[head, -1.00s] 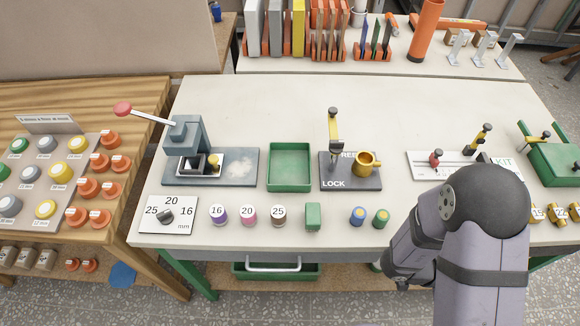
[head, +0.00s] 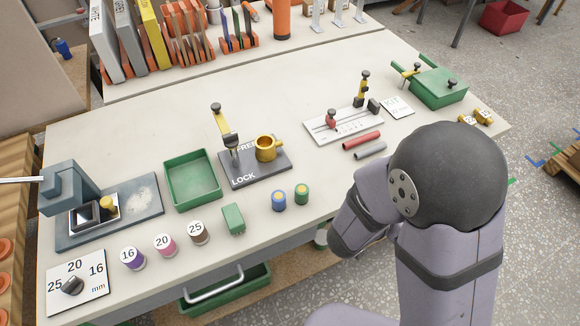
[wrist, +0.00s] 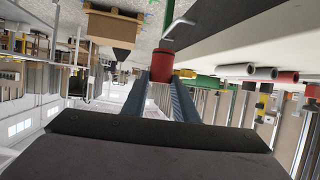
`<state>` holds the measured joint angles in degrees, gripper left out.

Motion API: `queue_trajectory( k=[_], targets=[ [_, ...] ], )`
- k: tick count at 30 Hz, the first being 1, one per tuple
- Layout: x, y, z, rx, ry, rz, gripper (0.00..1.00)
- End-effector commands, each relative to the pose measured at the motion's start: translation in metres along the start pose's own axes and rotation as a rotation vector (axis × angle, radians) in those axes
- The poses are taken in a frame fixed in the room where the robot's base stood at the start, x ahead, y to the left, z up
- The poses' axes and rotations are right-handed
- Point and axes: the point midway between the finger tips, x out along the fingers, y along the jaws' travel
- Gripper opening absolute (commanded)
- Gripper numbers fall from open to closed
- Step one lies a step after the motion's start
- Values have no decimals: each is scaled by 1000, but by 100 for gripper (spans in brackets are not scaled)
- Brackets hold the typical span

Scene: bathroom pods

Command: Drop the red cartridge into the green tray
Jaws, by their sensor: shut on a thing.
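In the wrist view my gripper (wrist: 161,82) is shut on a short red cylinder, the red cartridge (wrist: 165,62), held at the fingertips. Its far end is partly hidden. In the head view the gripper and the cartridge are hidden behind my arm. The green tray (head: 194,178) is an open, empty rectangular tray on the white bench, left of the LOCK/FREE plate and well to the left of my arm.
The grey press base (head: 140,208) stands left of the tray and the LOCK/FREE fixture (head: 275,160) right of it. A green block (head: 232,219) and several labelled spools are in front. A red rod (head: 361,141) and a grey rod (head: 370,150) lie near my arm.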

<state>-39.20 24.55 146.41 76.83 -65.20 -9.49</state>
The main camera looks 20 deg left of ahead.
Motion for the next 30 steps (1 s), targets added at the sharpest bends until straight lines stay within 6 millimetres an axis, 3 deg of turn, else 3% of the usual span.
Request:
queue_trajectory(
  k=[8,17,23,30],
  targets=[
    [-14,-44,-8,-59,-1,-143,4],
    [-34,-111,-10,-126,-1,-300,4],
    [-65,-178,-10,-186,-2,-450,4],
    [-125,-264,-9,-270,-1,-657,4]
  ],
)
